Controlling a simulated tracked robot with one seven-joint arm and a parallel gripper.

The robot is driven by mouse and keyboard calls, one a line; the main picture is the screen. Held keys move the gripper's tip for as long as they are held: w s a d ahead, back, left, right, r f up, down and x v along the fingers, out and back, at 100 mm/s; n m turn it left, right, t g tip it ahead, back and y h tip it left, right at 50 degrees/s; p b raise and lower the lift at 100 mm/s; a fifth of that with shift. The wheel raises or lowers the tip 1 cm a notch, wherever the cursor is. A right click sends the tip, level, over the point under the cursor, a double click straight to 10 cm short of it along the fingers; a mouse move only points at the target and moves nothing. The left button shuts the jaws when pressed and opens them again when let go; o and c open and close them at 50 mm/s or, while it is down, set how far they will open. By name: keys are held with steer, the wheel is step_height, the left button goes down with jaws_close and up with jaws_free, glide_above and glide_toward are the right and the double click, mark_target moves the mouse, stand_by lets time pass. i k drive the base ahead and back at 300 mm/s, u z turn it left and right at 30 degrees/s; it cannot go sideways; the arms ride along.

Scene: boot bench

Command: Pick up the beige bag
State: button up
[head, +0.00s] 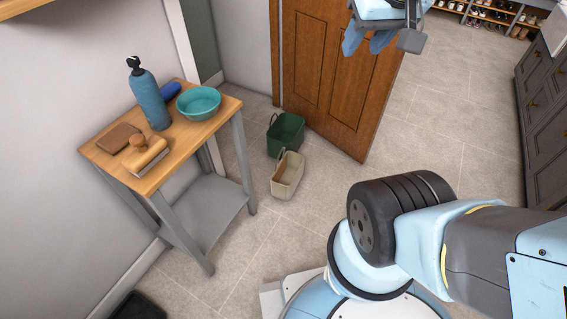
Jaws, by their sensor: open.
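The beige bag (287,176) stands upright on the tiled floor, to the right of the wooden table. It is an open-topped, box-shaped bag with a handle, and no gripper touches it. A similar dark green bag (285,134) stands right behind it. My gripper (367,44) is at the top of the head view, in front of the wooden door. It is light blue, with two blue fingers pointing down, open and empty. It is up and to the right of the beige bag, well apart from it. Its upper part is cut off by the frame edge.
The wooden table (210,125) bears a blue bottle (149,97), a teal bowl (198,102), a brush (146,157) and a brown wallet-like item (117,138). The brown door (331,65) stands behind the bags. Dark cabinets (543,115) line the right. Floor right of the bags is clear.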

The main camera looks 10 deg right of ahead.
mark_target(287, 175)
steer(key=i, duration=0.55)
steer(key=u, duration=0.2)
steer(key=k, duration=0.55)
steer(key=z, duration=1.05)
steer(key=i, duration=0.65)
steer(key=u, duration=0.2)
